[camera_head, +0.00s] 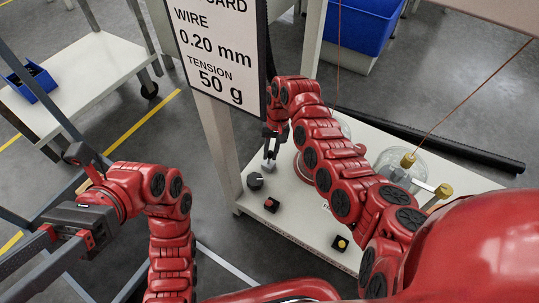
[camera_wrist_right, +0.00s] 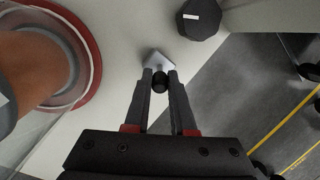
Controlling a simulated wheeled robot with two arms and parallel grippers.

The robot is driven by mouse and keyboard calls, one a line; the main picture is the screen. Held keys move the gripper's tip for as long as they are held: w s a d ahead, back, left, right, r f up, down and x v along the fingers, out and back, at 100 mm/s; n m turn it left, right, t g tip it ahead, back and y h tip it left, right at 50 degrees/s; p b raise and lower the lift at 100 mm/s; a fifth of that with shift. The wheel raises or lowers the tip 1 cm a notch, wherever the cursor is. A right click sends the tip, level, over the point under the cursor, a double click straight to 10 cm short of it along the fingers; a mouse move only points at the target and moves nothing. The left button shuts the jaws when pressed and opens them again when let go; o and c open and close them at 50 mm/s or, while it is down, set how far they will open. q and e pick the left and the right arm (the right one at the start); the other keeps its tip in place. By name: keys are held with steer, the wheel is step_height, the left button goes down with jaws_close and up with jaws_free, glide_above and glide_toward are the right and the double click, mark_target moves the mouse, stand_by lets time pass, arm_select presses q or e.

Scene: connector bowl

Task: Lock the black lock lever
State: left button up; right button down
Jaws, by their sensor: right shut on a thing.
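The black lock lever (camera_wrist_right: 160,82) shows in the right wrist view as a small dark rounded end between my right fingertips. A pale grey metal piece (camera_wrist_right: 160,60) lies just beyond it, on the white bench top. My right gripper (camera_wrist_right: 160,76) is shut on the lever, with one finger on each side. In the head view my right gripper (camera_head: 270,150) points down at the bench's left part, and its fingers hide most of the lever. My left gripper (camera_head: 38,256) is at the left edge, away from the bench, its two fingers apart and empty.
On the white bench (camera_head: 300,232) are a black knob (camera_head: 254,180), a red button (camera_head: 271,204) and a yellow button (camera_head: 340,243). A clear bowl (camera_head: 405,168) stands behind my right arm. A sign (camera_head: 215,50) hangs close behind the gripper. A cart (camera_head: 95,70) stands at left.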

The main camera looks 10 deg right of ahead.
steer(key=b, duration=0.2)
steer(key=d+g+y+b, duration=0.1)
steer(key=b, duration=0.1)
steer(key=shift+w+f+g+y, duration=0.2)
steer(key=shift+w+g+y, duration=0.1)
arm_select(q)
steer(key=s+a+f+m+t, duration=0.2)
steer(key=s+a+f+t, duration=0.4)
steer(key=a+f+t, duration=0.1)
steer(key=shift+f+y, duration=0.25)
steer(key=shift+y, duration=0.05)
steer(key=shift+s, duration=0.1)
arm_select(e)
steer(key=c, duration=0.8)
jaws_free()
steer(key=shift+r, duration=0.1)
arm_select(q)
steer(key=shift+d, duration=0.1)
arm_select(e)
steer(key=shift+o, duration=0.2)
